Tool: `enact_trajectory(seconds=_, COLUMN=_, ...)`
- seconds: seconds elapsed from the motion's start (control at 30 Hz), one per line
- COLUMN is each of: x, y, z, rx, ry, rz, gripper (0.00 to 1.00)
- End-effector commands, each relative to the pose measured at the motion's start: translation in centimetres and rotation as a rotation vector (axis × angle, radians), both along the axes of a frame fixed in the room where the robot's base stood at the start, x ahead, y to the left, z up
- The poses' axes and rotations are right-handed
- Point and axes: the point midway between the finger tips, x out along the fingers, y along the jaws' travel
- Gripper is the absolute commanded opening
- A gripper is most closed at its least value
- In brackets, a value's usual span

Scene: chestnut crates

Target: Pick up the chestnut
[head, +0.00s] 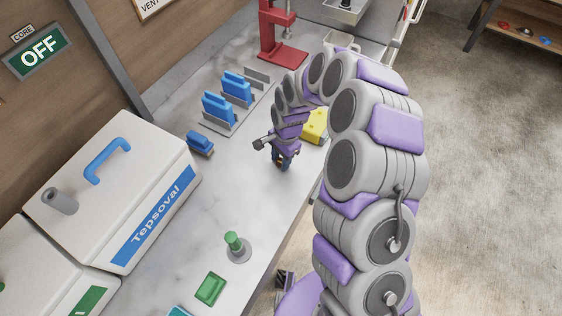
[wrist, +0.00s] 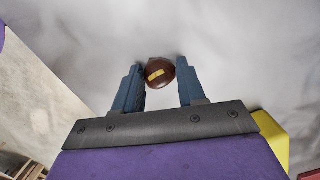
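The chestnut (wrist: 160,72) is dark brown and round with a small yellow mark, and shows in the wrist view at the fingertips. My gripper (wrist: 161,68) has its two blue fingers spread apart, one on each side of the chestnut. The chestnut nearly fills the space between the tips; I cannot tell if both fingers press on it. In the head view my gripper (head: 282,164) points down close to the grey worktop (head: 262,200), and the chestnut is hidden there.
A yellow block (head: 314,126) stands just behind my gripper. Blue blocks in grey holders (head: 222,112), a small blue block (head: 200,143) and a red stand (head: 278,40) are farther off. A green knob (head: 236,243) and a white case (head: 115,190) lie nearer. The worktop's right edge is close.

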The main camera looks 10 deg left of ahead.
Motion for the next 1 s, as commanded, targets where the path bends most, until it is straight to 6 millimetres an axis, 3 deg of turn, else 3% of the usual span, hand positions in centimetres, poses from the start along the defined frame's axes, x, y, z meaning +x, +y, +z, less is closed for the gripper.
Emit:
enact_trajectory(seconds=0.27, x=0.0, y=0.0, z=0.0, rx=0.000, ry=0.000, rz=0.000, gripper=0.11)
enact_trajectory(seconds=0.63, x=0.0, y=0.0, z=0.5, rx=0.000, ry=-0.001, rz=0.000, gripper=0.09)
enact_trajectory(seconds=0.93, x=0.1, y=0.0, z=3.8, rx=0.002, ry=-0.004, rz=-0.001, gripper=0.09)
enact_trajectory(seconds=1.0, x=-0.7, y=-0.1, z=3.9, rx=0.002, ry=0.000, rz=0.002, gripper=0.09)
